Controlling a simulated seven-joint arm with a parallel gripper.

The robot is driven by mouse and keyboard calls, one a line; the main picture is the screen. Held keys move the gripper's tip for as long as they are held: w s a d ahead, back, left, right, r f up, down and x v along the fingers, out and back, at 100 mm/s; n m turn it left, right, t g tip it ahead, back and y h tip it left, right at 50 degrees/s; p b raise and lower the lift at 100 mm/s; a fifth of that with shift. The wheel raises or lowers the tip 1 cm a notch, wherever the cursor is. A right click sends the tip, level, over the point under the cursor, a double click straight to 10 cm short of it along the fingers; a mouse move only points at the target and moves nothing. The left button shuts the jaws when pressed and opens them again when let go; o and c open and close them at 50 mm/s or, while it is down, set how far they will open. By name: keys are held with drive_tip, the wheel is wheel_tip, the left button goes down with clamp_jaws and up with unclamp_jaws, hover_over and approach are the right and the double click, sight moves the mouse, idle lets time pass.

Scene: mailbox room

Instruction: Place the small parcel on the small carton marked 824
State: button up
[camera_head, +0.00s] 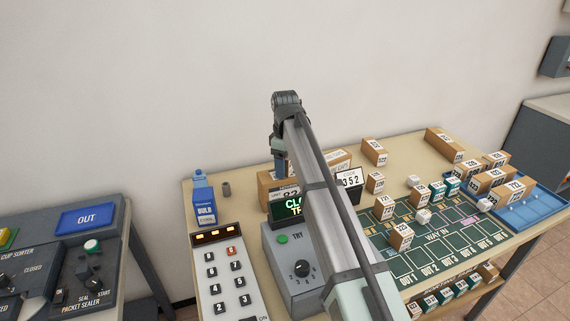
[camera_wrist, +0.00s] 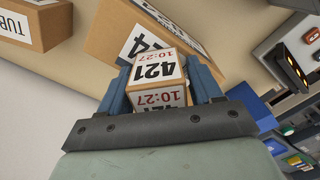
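My gripper (camera_wrist: 160,85) has its blue fingers on either side of a small parcel (camera_wrist: 157,68), a light box with labels reading 421 and 10:27, and is shut on it. Right behind the parcel in the wrist view is a brown carton (camera_wrist: 108,35), its label partly covered, with 24 readable. In the head view my gripper (camera_head: 281,165) points down over a brown carton (camera_head: 264,190) whose label shows 82, the rest hidden. The parcel cannot be made out there. I cannot tell whether the parcel touches the carton.
Another carton (camera_wrist: 55,25) marked TUB lies close by. A blue BULB box (camera_head: 204,207) is at left. Several small boxes stand on the green board (camera_head: 440,245) at right.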

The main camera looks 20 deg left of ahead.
drive_tip(key=shift+o, duration=1.1)
drive_tip(key=shift+r, duration=0.1)
wheel_tip(320, 180, up, 12)
drive_tip(key=shift+r, duration=0.1)
